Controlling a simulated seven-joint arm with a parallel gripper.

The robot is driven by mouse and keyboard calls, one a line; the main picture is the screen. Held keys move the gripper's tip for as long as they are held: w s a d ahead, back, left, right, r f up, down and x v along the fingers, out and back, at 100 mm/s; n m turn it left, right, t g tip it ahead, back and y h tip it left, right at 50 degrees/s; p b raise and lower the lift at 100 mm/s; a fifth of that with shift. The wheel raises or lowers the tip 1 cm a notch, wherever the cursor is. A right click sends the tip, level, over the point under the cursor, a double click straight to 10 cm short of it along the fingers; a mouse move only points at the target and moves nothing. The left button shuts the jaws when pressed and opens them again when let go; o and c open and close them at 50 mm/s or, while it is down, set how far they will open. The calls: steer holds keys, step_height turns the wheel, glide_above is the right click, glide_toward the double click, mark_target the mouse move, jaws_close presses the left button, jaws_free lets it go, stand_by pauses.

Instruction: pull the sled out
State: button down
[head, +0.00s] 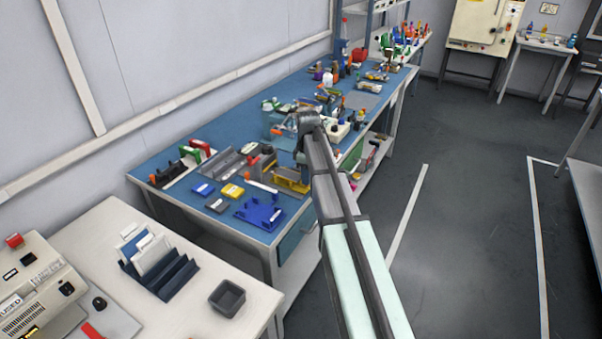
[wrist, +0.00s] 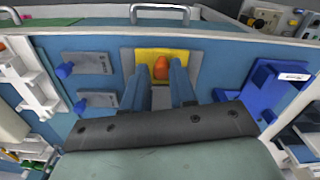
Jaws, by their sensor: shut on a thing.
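A yellow sled (wrist: 150,56) with an upright orange knob (wrist: 162,68) sits in a grey base (wrist: 127,62) near the bench's front edge. In the head view a yellow piece (head: 290,183), apparently the same sled, shows left of my arm. My gripper (wrist: 163,80) has its two blue fingers on either side of the orange knob and is shut on it. The fingers cover part of the sled's near side. In the head view my arm comes from the lower right and mostly hides the gripper.
Two grey plates with blue knobs (wrist: 88,63) lie left of the sled in the wrist view. A blue fixture (wrist: 265,85) stands to the right. The bench edge with a metal handle (wrist: 160,10) is just beyond. More parts crowd the blue bench top (head: 170,160).

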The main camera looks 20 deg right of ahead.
steer(key=shift+s+d, duration=0.3)
steer(key=shift+s, duration=0.2)
steer(key=shift+s+d, duration=0.3)
steer(key=shift+s, duration=0.2)
steer(key=c, duration=1.2)
jaws_free()
steer(key=shift+s, duration=0.1)
steer(key=shift+o, duration=0.9)
steer(key=shift+w, duration=0.2)
steer(key=shift+r, duration=0.1)
steer(key=shift+r, duration=0.25)
step_height(320, 180, up, 13)
